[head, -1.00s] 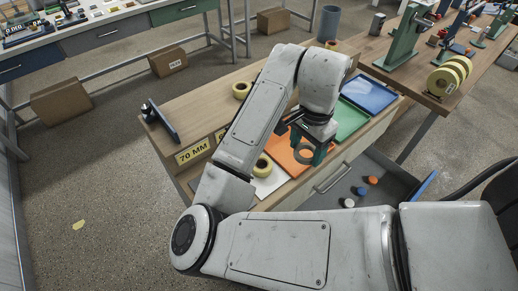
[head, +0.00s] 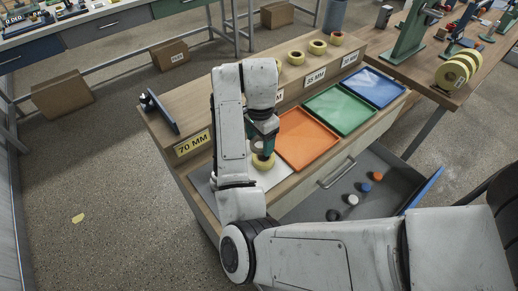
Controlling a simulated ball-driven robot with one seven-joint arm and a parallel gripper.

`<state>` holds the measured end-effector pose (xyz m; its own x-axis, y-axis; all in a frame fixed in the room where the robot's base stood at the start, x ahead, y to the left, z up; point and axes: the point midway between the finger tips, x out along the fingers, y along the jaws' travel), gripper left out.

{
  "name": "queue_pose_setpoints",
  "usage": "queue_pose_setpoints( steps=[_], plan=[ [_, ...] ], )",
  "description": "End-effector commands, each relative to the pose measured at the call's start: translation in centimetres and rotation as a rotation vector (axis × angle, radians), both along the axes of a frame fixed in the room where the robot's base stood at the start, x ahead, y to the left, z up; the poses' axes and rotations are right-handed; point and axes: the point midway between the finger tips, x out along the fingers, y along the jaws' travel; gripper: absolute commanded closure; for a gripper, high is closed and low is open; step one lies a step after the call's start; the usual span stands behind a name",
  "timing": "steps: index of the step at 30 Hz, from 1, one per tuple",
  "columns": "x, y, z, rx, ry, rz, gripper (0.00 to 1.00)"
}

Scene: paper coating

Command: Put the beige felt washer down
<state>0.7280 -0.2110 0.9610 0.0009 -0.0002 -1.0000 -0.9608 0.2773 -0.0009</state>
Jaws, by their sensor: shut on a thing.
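My gripper (head: 261,148), with dark green fingers, points down over the pale tray (head: 203,184) at the left end of the row of trays. It is shut on a small ring, the beige felt washer (head: 257,145), which is partly hidden by the fingers. A yellow roll (head: 264,163) lies on the pale tray right under the gripper. The washer looks to be at or just above this roll; I cannot tell whether they touch. My arm hides part of the pale tray.
Empty orange (head: 307,140), green (head: 341,109) and blue (head: 374,87) trays lie to the right. Yellow rolls (head: 317,47) stand on the shelf behind, above size labels. An open drawer (head: 390,198) holds several small caps. A dark upright plate (head: 160,115) stands at the shelf's left end.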

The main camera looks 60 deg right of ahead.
Motion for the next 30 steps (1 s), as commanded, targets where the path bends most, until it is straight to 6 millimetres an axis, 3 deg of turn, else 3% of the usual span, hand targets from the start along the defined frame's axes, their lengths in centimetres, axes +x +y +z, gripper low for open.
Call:
queue_pose_setpoints(
  steps=[3, 8, 28, 29, 30],
  plan=[
    [0.1, -0.1, -2.0, -0.002, 0.006, 0.0, 0.62],
    [0.2, 0.1, -3.2, 0.001, 0.003, 0.002, 0.62],
    [0.3, 0.1, -4.5, -0.001, 0.001, 0.001, 0.62],
    [0.3, 0.1, -4.4, 0.0, 0.001, 0.001, 0.32],
    [0.3, 0.1, -4.4, 0.0, 0.001, 0.001, 0.28]
  ],
)
